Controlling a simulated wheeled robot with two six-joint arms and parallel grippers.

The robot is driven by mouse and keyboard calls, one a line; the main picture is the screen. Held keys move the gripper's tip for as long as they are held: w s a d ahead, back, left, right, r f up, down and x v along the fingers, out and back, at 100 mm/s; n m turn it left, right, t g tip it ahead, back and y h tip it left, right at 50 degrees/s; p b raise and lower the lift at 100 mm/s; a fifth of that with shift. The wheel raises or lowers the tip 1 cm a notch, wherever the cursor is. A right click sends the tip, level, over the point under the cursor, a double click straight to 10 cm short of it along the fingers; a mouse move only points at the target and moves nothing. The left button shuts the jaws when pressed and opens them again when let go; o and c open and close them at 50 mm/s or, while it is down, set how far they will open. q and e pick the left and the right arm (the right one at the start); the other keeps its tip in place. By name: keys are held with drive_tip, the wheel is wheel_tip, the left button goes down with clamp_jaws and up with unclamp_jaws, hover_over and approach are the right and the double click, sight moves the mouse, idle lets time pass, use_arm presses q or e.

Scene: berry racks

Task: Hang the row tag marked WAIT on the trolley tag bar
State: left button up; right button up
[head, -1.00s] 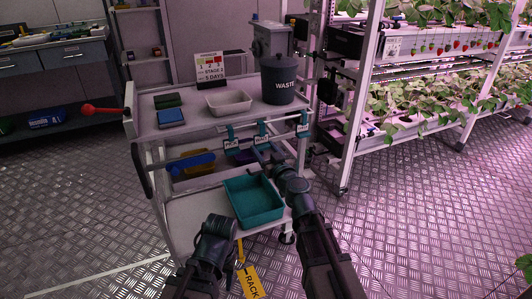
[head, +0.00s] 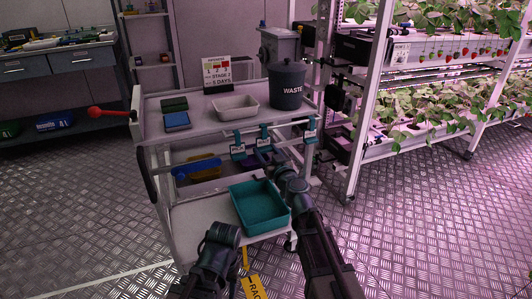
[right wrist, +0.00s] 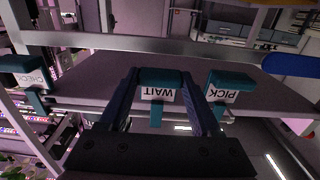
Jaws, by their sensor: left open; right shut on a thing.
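The WAIT tag (right wrist: 160,92), teal with a white label, sits between the fingers of my right gripper (right wrist: 160,85) in the right wrist view, its lettering upside down. My right gripper is shut on it. In the head view this tag (head: 264,141) is the middle one of three at the trolley's front tag bar (head: 284,124). The PICK tag (right wrist: 224,86) and the CHECK tag (right wrist: 28,76) are on either side of it. I cannot tell whether the WAIT tag touches the bar. My left gripper (head: 223,233) is low in front of the trolley, open, its fingertips unclear.
The trolley top (head: 200,118) holds a grey tray (head: 235,107), a WASTE bin (head: 287,86) and a stage sign (head: 217,72). A teal crate (head: 262,208) stands on the lower shelf. A yellow RACK tag (head: 256,288) shows beside my left arm. Plant racks (head: 358,150) stand right.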

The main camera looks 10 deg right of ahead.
drive_tip(key=o, duration=1.3)
drive_tip(key=shift+o, duration=0.2)
